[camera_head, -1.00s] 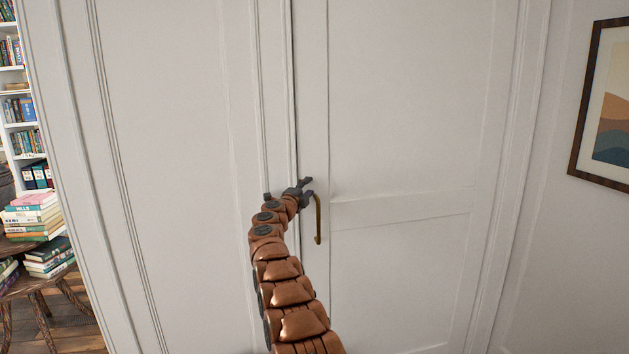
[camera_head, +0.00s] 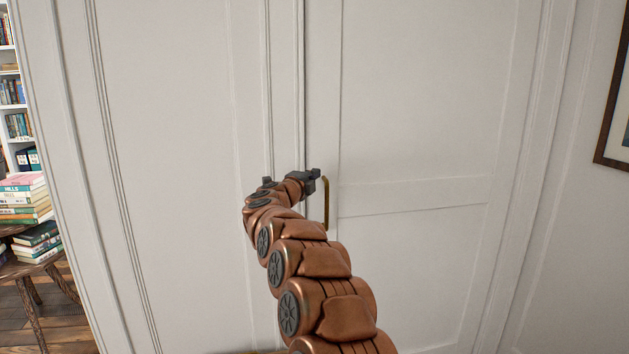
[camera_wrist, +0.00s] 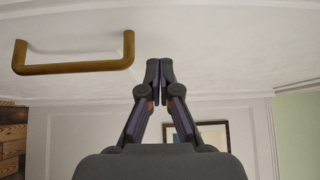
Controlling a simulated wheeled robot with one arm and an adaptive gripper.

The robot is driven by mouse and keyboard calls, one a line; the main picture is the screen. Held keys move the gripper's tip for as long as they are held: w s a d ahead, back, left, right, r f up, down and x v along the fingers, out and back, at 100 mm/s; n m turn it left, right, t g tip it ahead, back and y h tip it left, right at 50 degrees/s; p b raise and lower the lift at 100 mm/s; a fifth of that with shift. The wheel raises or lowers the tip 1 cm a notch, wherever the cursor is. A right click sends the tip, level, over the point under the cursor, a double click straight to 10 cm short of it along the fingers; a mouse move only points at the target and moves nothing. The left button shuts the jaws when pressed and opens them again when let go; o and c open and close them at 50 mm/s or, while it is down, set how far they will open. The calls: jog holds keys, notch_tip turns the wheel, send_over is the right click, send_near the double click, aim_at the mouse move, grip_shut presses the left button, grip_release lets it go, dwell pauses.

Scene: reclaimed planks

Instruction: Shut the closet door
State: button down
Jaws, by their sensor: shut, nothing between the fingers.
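The closet door (camera_head: 410,110) is a white panelled door with a narrow dark seam along its left edge. It looks flush or nearly flush with the white panel to its left; I cannot tell whether it is fully shut. Its brass handle (camera_head: 327,205) stands upright near that edge. My gripper (camera_head: 317,173) is at the door's left edge, just left of and level with the handle's top. In the wrist view, the fingertips (camera_wrist: 160,66) are together and empty, close to the white surface, beside the brass handle (camera_wrist: 75,66) and apart from it. Contact with the door is unclear.
A white panel (camera_head: 180,150) stands left of the door. Stacked books (camera_head: 25,205) lie on a wooden table at the far left, before a bookshelf (camera_head: 14,90). A framed picture (camera_head: 604,140) hangs on the right wall.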

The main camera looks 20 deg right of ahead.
jog(key=b+v, duration=0.1)
jog(key=v, duration=0.6)
jog(key=shift+w+a, duration=0.2)
jog(key=shift+a, duration=0.25)
jog(key=shift+r, duration=0.15)
